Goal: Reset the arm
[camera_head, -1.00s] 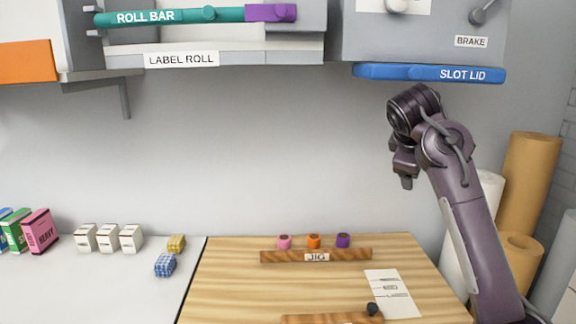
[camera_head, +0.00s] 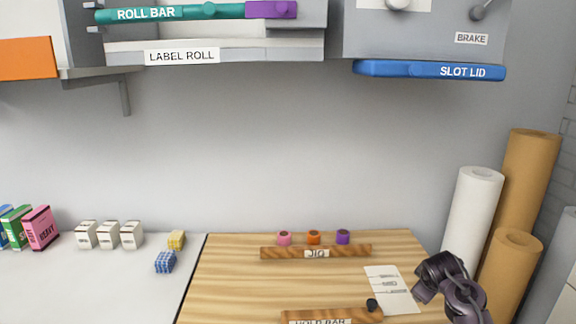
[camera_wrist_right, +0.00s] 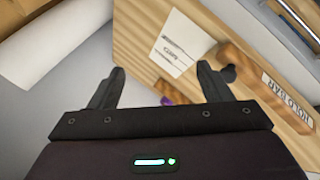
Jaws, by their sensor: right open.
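My right arm is low at the right edge of the wooden board (camera_head: 230,290) in the head view, with its dark wrist in front of the paper rolls. In the right wrist view my right gripper (camera_wrist_right: 160,85) is open, its two dark fingers apart with nothing held between them. Beyond the fingers are the board (camera_wrist_right: 135,40), a white printed card (camera_wrist_right: 180,42) and the hold bar (camera_wrist_right: 262,82) with its dark knob (camera_wrist_right: 228,55). The fingertips are hidden in the head view. My left gripper is not in view.
The jig (camera_head: 280,254) has pink, orange and purple rolls behind it. Small white boxes (camera_head: 108,235) and yellow and blue bundles stand left. Tall paper rolls (camera_head: 472,215) stand right. The blue slot lid (camera_head: 430,71) and label roll shelf (camera_head: 240,52) hang above clear wall.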

